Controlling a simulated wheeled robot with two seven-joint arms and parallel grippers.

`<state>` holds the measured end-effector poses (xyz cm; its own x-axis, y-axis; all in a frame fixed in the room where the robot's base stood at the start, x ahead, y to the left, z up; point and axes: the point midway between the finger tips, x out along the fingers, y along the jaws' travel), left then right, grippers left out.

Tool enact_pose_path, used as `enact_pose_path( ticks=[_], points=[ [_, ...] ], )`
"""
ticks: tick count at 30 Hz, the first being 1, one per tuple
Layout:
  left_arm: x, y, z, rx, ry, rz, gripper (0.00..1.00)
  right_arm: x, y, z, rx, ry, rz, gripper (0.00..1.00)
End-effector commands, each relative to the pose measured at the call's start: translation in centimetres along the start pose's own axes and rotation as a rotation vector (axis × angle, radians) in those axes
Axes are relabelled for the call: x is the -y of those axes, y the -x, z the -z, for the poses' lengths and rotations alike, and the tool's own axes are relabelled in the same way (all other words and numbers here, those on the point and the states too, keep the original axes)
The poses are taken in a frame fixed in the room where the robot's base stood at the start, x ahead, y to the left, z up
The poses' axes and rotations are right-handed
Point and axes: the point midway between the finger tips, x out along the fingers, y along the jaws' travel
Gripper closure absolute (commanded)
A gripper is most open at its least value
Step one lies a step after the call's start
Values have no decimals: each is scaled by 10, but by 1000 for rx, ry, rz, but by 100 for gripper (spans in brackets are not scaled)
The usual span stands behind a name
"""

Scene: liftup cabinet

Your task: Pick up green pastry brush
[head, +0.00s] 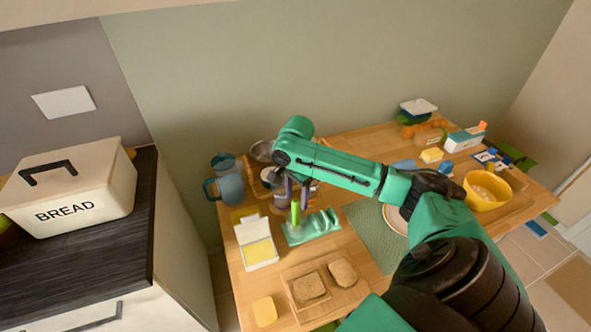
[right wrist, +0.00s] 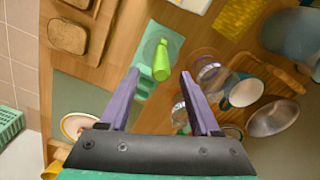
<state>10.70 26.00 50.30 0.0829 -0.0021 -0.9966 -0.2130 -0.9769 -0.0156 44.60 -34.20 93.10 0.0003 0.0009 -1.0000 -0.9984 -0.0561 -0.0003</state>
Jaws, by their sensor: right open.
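The green pastry brush shows as a bright green handle (head: 295,213), upright at the left end of a teal rack or tray (head: 318,228) on the wooden table. In the right wrist view, the green handle (right wrist: 161,62) lies ahead of the gap between my fingers, with the teal piece beneath it. Its bristle end cannot be made out. My right gripper (head: 297,196) points down over the handle, its purple fingers open and apart. In the right wrist view, the gripper (right wrist: 160,73) holds nothing, and contact with the handle cannot be told. My left gripper is not in view.
A blue pitcher (head: 229,185), a metal bowl (head: 262,151) and a mug (right wrist: 243,91) stand close by at the back left. A yellow-and-white box (head: 256,247) and bread slices on boards (head: 309,287) lie in front. A yellow bowl (head: 487,190) is at right.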

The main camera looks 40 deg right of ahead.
Motion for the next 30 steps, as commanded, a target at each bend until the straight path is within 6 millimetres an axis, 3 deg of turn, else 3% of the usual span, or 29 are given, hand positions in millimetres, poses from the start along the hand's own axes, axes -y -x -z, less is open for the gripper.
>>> enact_pose_path(
  ticks=[9,17,22,30],
  points=[
    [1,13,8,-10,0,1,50,-2,-51,-2,-1,0,-1,36],
    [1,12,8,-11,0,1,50,-1,-59,-2,-2,2,1,36],
    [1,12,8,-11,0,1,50,-1,-59,-2,-2,2,2,100],
    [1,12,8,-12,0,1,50,-1,-58,-2,-2,2,2,100]
  ],
)
